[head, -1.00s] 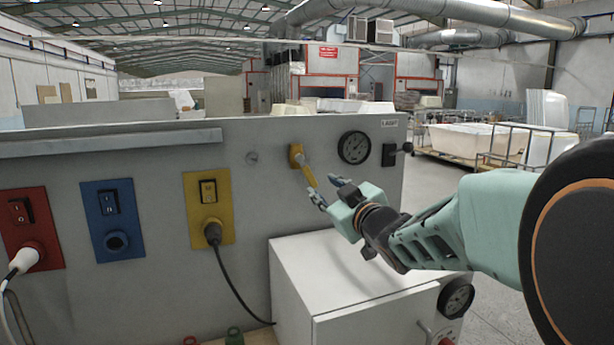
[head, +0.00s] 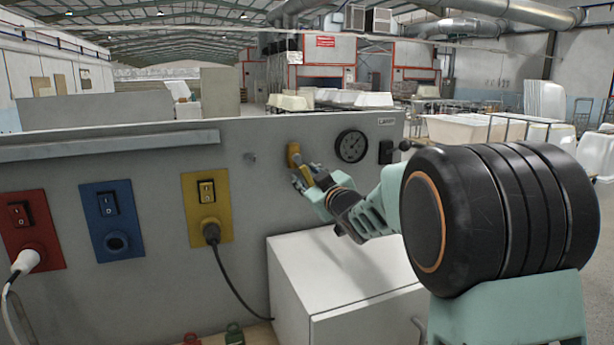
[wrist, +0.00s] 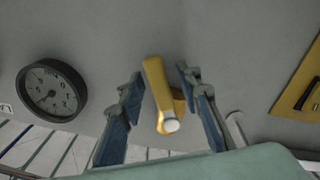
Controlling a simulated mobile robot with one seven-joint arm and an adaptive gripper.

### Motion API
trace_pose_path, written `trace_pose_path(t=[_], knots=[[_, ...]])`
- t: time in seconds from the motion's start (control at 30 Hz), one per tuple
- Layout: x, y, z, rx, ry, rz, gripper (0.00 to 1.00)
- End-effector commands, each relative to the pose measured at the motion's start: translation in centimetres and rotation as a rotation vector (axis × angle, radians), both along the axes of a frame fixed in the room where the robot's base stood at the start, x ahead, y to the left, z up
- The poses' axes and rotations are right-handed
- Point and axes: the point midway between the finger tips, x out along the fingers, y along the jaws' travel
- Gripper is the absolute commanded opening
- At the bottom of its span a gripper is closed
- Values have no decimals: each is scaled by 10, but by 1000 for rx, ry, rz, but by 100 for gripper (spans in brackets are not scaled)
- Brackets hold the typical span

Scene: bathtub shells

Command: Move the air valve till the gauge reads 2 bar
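The air valve is a yellow lever (head: 294,155) on the grey panel, left of the round pressure gauge (head: 351,146). My gripper (head: 304,177) is at the lever and partly covers its lower part. In the wrist view the lever (wrist: 155,82), with a pale round end, stands between the two blue-grey fingers of my gripper (wrist: 160,78). The fingers are open, with a gap visible on each side of the lever. The gauge (wrist: 51,89) also shows at the left of the wrist view. Its needle is too small to read surely.
A black switch (head: 386,151) sits right of the gauge. Red (head: 26,230), blue (head: 112,220) and yellow (head: 207,208) socket plates line the panel at left. A white box (head: 345,280) stands below the valve. The panel around the lever is mostly clear.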

Motion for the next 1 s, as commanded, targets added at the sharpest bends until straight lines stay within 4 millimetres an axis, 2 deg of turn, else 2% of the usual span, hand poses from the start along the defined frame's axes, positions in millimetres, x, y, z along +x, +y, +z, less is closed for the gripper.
trace_pose_path(t=[0.1, 0.4, 0.77, 1.0], knots=[[0, 0, 0, 0, 0, 0, 31], [0, 0, 0, 0, 0, 0, 0], [0, 0, 0, -2, -2, 0, 0], [1, -3, 0, -62, -29, 1, 0]])
